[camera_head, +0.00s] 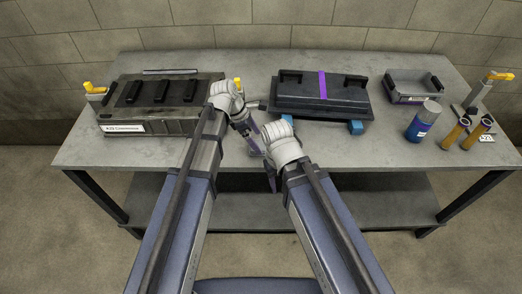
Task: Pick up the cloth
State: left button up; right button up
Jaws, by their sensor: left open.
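I cannot make out a cloth for certain in the head view. Small blue pieces, one of them (356,127), show at the front edge of a black lidded case (345,97); I cannot tell whether they are cloth or blocks. My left gripper (253,146) is open and points down over the table's front middle, left of the black case. Nothing shows between its fingers. My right gripper (270,178) is near the table's front edge, mostly hidden behind its own pale wrist, so its jaws are unclear.
A dark labelled block (120,122) sits on the left of the grey table (385,153). On the right are a grey bin (405,98), a blue can (422,121), orange-brown cylinders (453,133) and a yellow-topped stand (478,92). The front right tabletop is fairly clear.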

aim_at(260, 145)
pick_arm(q)
jog(key=b+x, duration=0.2)
jog(key=x, duration=0.1)
pick_arm(e)
notch_tip(260, 145, down, 3)
jog(key=shift+r, duration=0.1)
pick_arm(q)
jog(key=shift+c, duration=0.2)
jog(key=c, duration=1.3)
jog(key=shift+o, duration=0.2)
jog(key=shift+r, duration=0.15)
pick_arm(e)
jog(key=shift+r, duration=0.15)
pick_arm(q)
notch_tip(260, 145, up, 10)
jog(key=p, duration=1)
pick_arm(e)
notch_tip(260, 145, up, 10)
